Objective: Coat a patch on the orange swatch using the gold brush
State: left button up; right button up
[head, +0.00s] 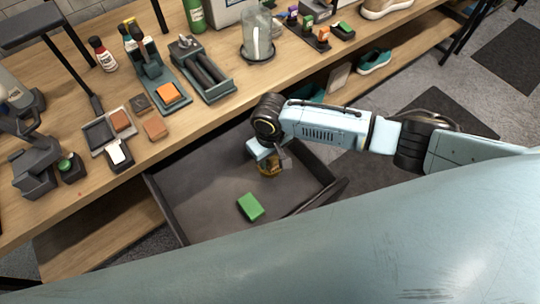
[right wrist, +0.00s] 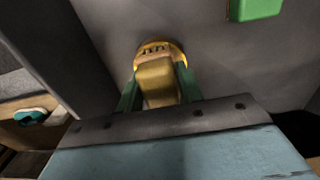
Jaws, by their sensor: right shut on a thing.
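My right gripper (head: 268,158) reaches down into the open dark drawer (head: 195,190). In the right wrist view its green-tipped fingers (right wrist: 160,88) are shut on a gold, block-like thing with a round, bristly-looking end, which I take for the gold brush (right wrist: 158,75). In the head view only a bit of the gold brush (head: 268,169) shows below the gripper, at the drawer floor. I cannot tell whether it touches the floor. My left gripper is not in view.
A green block (head: 250,207) lies in the drawer near the gripper; it also shows in the wrist view (right wrist: 256,8). The wooden table (head: 215,110) above carries brown pads (head: 155,128), a grey roller tray (head: 205,75), bottles and a glass jar (head: 257,35). Drawer walls surround the gripper.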

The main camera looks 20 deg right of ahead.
jog(key=shift+s+f+p, duration=0.1)
jog(key=shift+p, duration=0.25)
dwell(1.3)
notch_tip(320, 180, up, 7)
jog(key=p, duration=0.8)
jog(key=shift+r, duration=0.2)
dwell(0.7)
